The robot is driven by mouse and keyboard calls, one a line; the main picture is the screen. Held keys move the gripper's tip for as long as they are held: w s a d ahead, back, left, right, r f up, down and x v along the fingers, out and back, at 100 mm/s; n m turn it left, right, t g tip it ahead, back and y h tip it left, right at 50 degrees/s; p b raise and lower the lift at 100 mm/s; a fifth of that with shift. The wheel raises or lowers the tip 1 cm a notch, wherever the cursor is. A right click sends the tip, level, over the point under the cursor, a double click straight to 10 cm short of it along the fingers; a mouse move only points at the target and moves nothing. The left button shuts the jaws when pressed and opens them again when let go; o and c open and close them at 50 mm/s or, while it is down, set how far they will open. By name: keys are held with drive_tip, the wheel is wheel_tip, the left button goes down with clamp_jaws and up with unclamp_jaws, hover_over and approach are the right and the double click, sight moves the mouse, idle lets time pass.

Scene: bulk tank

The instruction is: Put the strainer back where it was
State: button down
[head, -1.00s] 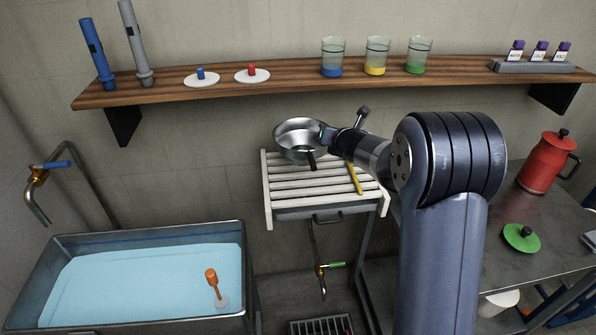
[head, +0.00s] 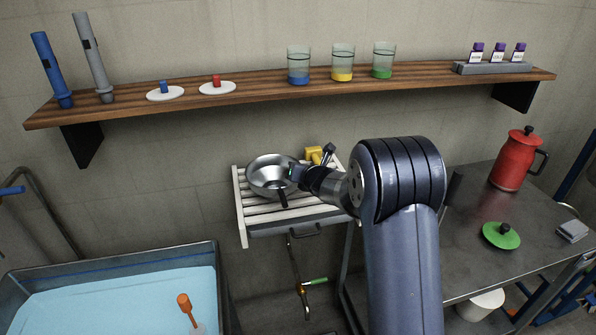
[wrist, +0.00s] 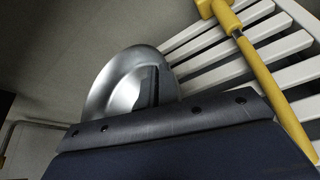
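The strainer, a shiny round metal bowl (head: 262,174) with a short dark handle, is at the left of the white slatted rack (head: 240,214). It is on the slats or just above them; I cannot tell which. My gripper (head: 296,173) is at the bowl's right rim and appears shut on it. In the wrist view, the bowl (wrist: 108,82) shows beyond my dark wrist housing, which hides most of the grip. The dark shape inside the bowl is unclear.
A yellow tool (wrist: 254,66) lies on the rack right of the bowl; its head (head: 314,154) shows behind my arm. Above runs a wooden shelf (head: 350,91) with beakers. A water tank (head: 120,270) stands front left. A metal table (head: 455,265) with a red can (head: 513,162) is at right.

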drive_tip(key=shift+f+b, duration=0.15)
drive_tip(key=shift+b, duration=0.15)
drive_tip(key=c, duration=1.7)
unclamp_jaws()
drive_tip(key=shift+r+p, duration=0.2)
drive_tip(key=shift+p, duration=0.1)
drive_tip(key=b+v, duration=0.1)
drive_tip(key=v, duration=1.1)
